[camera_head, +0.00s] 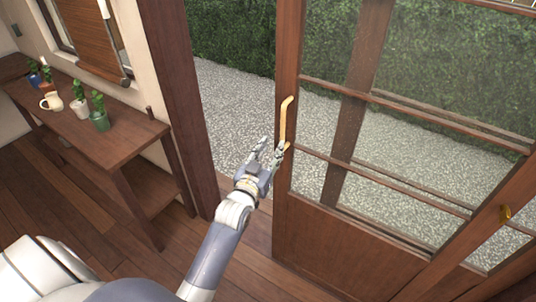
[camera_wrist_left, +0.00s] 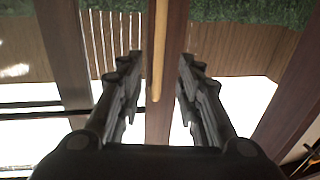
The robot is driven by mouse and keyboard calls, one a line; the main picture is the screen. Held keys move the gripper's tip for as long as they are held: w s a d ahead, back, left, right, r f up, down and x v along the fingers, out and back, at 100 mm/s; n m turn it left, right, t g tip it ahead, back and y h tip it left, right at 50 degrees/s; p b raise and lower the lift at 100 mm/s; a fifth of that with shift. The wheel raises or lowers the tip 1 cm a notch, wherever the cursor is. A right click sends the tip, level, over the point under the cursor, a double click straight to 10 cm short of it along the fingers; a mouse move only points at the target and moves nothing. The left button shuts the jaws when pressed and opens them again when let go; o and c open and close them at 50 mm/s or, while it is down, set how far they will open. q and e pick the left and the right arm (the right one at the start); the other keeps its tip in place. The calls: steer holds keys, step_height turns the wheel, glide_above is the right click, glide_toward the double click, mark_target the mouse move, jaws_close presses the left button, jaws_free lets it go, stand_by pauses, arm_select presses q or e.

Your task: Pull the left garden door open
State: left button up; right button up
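A wooden garden door (camera_head: 330,240) with glass panes stands with an open gap at its left edge, and gravel shows through the gap. A long brass handle (camera_head: 285,120) is upright on its left stile. My left gripper (camera_head: 271,148) is at the lower end of this handle. In the left wrist view my left gripper (camera_wrist_left: 156,62) has its fingers spread apart. The brass handle (camera_wrist_left: 160,45) shows between them, with visible space on both sides. I cannot tell how deep between the fingers it lies. My right gripper is not in view.
A dark wooden post (camera_head: 178,100) stands left of the gap. A wooden side table (camera_head: 120,140) with potted plants and a cream jug (camera_head: 51,102) is along the left wall. Another brass handle (camera_head: 505,213) is on a wooden frame at the right. Bare wooden floor lies in front.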

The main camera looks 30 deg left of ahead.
arm_select(q)
steer(key=shift+s+d, duration=0.15)
steer(key=shift+s, duration=0.75)
steer(key=s+d+f+m+g+h+b, duration=0.1)
steer(key=s+d+f+g, duration=0.1)
steer(key=f, duration=0.8)
steer(key=s+d+f+g, duration=0.1)
steer(key=d+f+g, duration=0.1)
steer(key=f, duration=0.8)
steer(key=s+d+f+m+g+h+b, duration=0.1)
steer(key=s+f+g, duration=0.2)
steer(key=s+f, duration=0.6)
steer(key=s+d+f+g+h+b, duration=0.15)
steer(key=s+f, duration=0.35)
steer(key=f, duration=0.8)
steer(key=s+f+g, duration=0.2)
steer(key=s+f, duration=0.4)
steer(key=s, duration=0.5)
steer(key=s+f+m+g+y, duration=0.1)
steer(key=s+f+g, duration=0.2)
steer(key=s+f, duration=0.3)
steer(key=s+a+f+g+b, duration=0.1)
steer(key=s+f+g, duration=0.2)
steer(key=s, duration=1.3)
step_height(320, 180, down, 3)
steer(key=shift+f+m, duration=0.15)
steer(key=shift+m, duration=0.25)
